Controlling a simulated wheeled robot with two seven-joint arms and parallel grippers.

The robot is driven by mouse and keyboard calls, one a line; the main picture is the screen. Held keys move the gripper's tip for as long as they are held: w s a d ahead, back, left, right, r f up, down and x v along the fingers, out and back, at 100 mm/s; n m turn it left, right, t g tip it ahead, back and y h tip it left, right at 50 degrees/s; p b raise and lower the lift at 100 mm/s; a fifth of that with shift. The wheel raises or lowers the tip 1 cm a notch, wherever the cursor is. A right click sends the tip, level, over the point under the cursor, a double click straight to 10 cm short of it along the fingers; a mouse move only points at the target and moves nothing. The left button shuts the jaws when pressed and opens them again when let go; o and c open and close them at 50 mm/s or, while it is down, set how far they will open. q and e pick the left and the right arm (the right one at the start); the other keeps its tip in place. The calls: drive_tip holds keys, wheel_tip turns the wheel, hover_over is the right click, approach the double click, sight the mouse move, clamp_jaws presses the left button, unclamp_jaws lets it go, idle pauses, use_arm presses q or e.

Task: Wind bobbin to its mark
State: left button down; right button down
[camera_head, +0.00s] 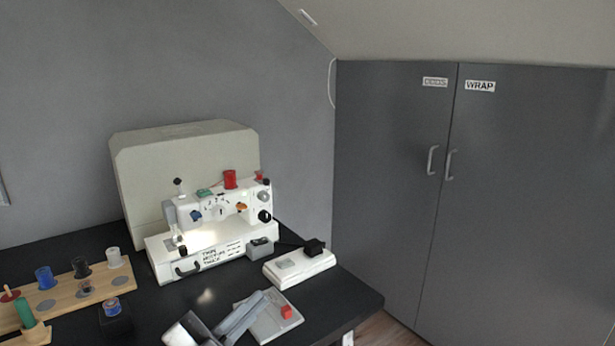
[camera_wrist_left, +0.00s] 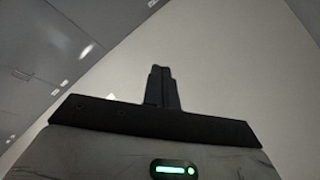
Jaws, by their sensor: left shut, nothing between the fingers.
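The white sewing machine (camera_head: 222,228) stands on the black table, its lamp lit. A red thread spool (camera_head: 230,179) sits on its top. A small red piece, apparently the bobbin (camera_head: 259,175), sits at the top right end; how full it is and any mark are too small to tell. My left gripper (camera_head: 262,297) is low in the head view, in front of the machine and apart from it. Its fingers are together and empty in the left wrist view (camera_wrist_left: 162,72). My right gripper is not in view.
A white pedal-like unit (camera_head: 300,264) lies right of the machine. A light plate with a red button (camera_head: 286,312) is close beside my left gripper. A wooden rack (camera_head: 122,283) with spools is at left. A beige cover (camera_head: 185,150) stands behind; grey cupboards (camera_head: 395,180) are at right.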

use_arm(q)
drive_tip(key=s+a+f+n+g+y+p, duration=0.1)
drive_tip(key=s+f+n+y, duration=0.4)
drive_tip(key=f, duration=0.6)
drive_tip(key=s+a+f+n+g+y, duration=0.4)
drive_tip(key=s+f+n+y, duration=0.2)
drive_tip(key=s+f+n, duration=0.4)
drive_tip(key=shift+a+f+y+p, duration=0.3)
drive_tip(key=shift+f+p, duration=0.05)
drive_tip(key=shift+f, duration=0.2)
idle(0.9)
